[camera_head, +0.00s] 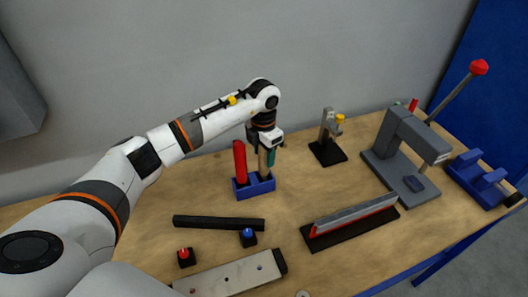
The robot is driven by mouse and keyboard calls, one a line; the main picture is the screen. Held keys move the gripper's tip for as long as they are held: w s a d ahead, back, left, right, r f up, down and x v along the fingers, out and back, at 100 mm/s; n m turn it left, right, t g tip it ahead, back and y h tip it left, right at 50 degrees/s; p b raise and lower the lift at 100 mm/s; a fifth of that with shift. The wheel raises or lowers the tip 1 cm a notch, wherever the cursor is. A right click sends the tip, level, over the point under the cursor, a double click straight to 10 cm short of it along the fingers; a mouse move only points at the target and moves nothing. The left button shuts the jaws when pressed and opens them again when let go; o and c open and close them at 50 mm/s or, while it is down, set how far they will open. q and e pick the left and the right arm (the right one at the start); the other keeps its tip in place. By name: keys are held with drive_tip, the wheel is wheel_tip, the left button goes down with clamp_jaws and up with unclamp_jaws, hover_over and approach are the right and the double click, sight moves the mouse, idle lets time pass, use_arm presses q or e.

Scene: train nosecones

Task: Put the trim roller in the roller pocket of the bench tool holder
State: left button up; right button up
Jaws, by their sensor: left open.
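The blue bench tool holder (255,189) stands on the wooden bench below my left gripper. A tall red-handled tool (240,163) stands upright in its left part. A tan handle (263,163) and a teal piece (271,157) stand close together at its right part. Which of these is the trim roller I cannot tell for sure. My left gripper (266,149) is open and points down at the top of the tan and teal pieces. Its fingers are small and partly hidden, so contact is unclear. My right gripper is not in view.
A black bar (218,222), a red button (185,256), a blue button (248,238) and a pale plate (232,277) lie in front. To the right are a long red-grey fixture (352,219), a small clamp stand (327,145), a grey press (397,155) and a blue block (478,180).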

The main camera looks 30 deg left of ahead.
use_arm(q)
wheel_tip(320, 180, up, 11)
drive_tip(key=b, duration=0.4)
drive_tip(key=shift+s+r, duration=0.1)
drive_tip(key=shift+r, duration=0.55)
drive_tip(key=shift+f, duration=0.1)
